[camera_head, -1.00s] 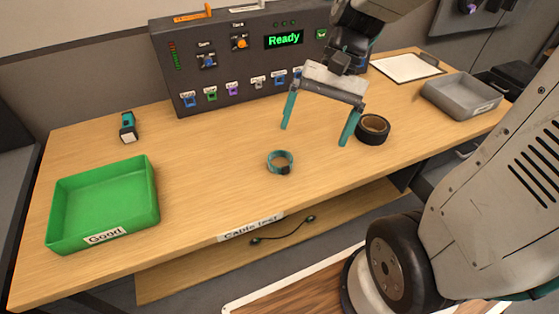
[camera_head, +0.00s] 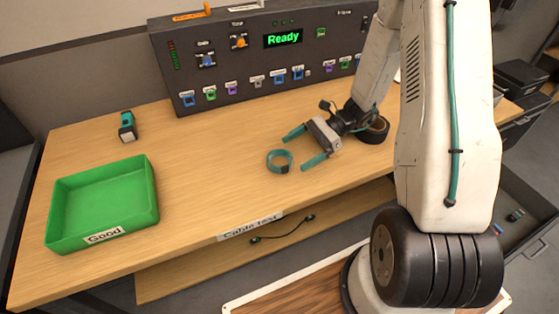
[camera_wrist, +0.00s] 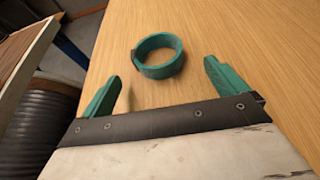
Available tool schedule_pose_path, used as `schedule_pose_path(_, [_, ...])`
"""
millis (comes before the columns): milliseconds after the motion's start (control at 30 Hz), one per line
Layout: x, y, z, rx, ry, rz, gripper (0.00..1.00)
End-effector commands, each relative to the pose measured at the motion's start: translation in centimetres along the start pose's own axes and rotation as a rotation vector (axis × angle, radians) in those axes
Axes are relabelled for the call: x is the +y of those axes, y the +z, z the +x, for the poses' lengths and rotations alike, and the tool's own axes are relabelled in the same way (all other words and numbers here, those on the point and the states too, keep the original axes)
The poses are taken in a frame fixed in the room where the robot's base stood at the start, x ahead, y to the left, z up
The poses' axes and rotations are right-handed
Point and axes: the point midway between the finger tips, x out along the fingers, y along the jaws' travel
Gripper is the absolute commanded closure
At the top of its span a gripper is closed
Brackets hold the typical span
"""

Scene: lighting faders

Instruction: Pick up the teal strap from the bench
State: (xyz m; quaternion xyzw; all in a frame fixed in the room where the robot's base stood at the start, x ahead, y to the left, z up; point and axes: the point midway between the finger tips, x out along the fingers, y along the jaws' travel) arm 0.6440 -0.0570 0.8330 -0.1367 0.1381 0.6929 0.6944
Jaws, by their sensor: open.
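The teal strap (camera_head: 270,161) is a small closed ring with a dark section, resting on the wooden bench (camera_head: 205,150) near its middle. It also shows in the wrist view (camera_wrist: 144,60), just beyond the fingertips and between their lines. My gripper (camera_head: 299,150) has teal fingers spread wide, low over the bench to the right of the strap, pointing toward it. In the wrist view the gripper (camera_wrist: 165,80) is open with nothing between its fingers. The strap appears apart from both fingers.
A green tray labelled Good (camera_head: 150,205) stands at the bench's left. A teal and black device (camera_head: 127,127) lies behind it. A control panel (camera_head: 215,60) reading Ready stands at the back. A cable (camera_head: 283,233) lies on the lower shelf.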

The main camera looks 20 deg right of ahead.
Motion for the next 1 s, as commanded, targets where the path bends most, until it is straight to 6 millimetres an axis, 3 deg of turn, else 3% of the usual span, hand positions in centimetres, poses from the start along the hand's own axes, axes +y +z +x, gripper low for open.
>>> schedule_pose_path(433, [0.1, 1.5, 5.8, 0.001, 0.004, -0.001, 0.02])
schedule_pose_path(733, [0.1, 1.5, 6.3, 0.002, 0.001, -0.002, 0.02])
schedule_pose_path(767, [0.1, 1.5, 6.3, 0.002, 0.001, -0.002, 0.08])
schedule_pose_path(900, [0.1, 1.5, 6.3, 0.002, 0.002, -0.002, 0.47])
schedule_pose_path(1000, [0.1, 1.5, 6.3, 0.002, 0.001, -0.002, 0.50])
